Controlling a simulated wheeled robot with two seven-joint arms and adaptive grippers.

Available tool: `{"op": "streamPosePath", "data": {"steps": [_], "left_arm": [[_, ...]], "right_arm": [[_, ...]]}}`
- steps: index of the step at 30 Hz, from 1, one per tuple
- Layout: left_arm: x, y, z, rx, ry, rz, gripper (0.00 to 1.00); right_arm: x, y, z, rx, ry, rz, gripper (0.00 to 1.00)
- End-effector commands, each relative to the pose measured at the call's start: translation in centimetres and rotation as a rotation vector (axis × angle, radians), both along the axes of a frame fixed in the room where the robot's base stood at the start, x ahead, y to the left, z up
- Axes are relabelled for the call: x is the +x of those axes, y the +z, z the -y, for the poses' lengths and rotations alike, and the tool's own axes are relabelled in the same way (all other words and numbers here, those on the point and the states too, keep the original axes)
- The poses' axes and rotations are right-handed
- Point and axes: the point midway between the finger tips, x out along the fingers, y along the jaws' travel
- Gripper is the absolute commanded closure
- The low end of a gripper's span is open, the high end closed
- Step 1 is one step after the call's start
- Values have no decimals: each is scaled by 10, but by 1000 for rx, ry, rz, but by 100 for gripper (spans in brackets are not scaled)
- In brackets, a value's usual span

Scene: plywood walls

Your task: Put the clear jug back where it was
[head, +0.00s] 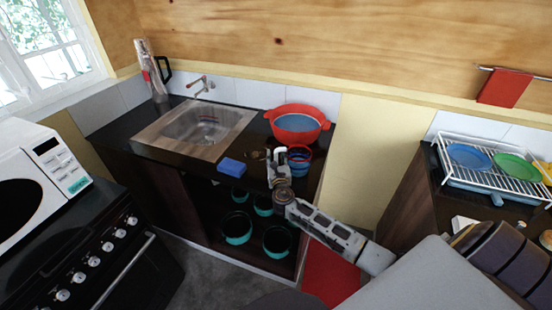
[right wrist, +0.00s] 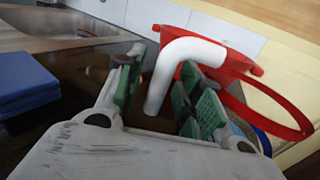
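A white bent handle (right wrist: 165,75) stands between the green-padded fingers of my right gripper (right wrist: 158,90) in the right wrist view. The fingers are apart, with narrow gaps beside the handle. I cannot clearly make out a see-through jug body joined to it. In the head view my right gripper (head: 279,165) is over the front of the dark counter, right of the blue block. A tall silvery jug-like vessel (head: 154,78) with a black handle stands upright in the counter's back left corner; I cannot tell if it is clear. My left gripper is not in view.
A red basin (head: 297,123) stands behind my right gripper, with a red-and-blue bowl (head: 300,155) close by. A blue block (head: 231,167) and the sink (head: 200,128) are to the left. Teal-rimmed pots (head: 237,228) fill the open shelf below. A dish rack (head: 485,180) is at right.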

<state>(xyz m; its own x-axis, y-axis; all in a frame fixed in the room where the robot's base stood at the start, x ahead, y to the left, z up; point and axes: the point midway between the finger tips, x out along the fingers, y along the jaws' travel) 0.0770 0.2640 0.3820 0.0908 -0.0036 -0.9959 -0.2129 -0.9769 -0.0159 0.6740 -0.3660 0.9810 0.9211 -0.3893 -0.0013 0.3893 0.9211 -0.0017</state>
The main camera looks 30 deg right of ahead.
Motion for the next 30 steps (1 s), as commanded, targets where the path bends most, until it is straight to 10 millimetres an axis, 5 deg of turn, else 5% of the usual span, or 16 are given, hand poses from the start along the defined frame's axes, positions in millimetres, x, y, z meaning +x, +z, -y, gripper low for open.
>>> {"op": "streamPosePath", "data": {"steps": [11,30], "left_arm": [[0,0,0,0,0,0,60],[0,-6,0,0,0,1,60]], "right_arm": [[-14,2,-6,-1,1,0,63],[-78,1,-33,0,1,-1,63]]}}
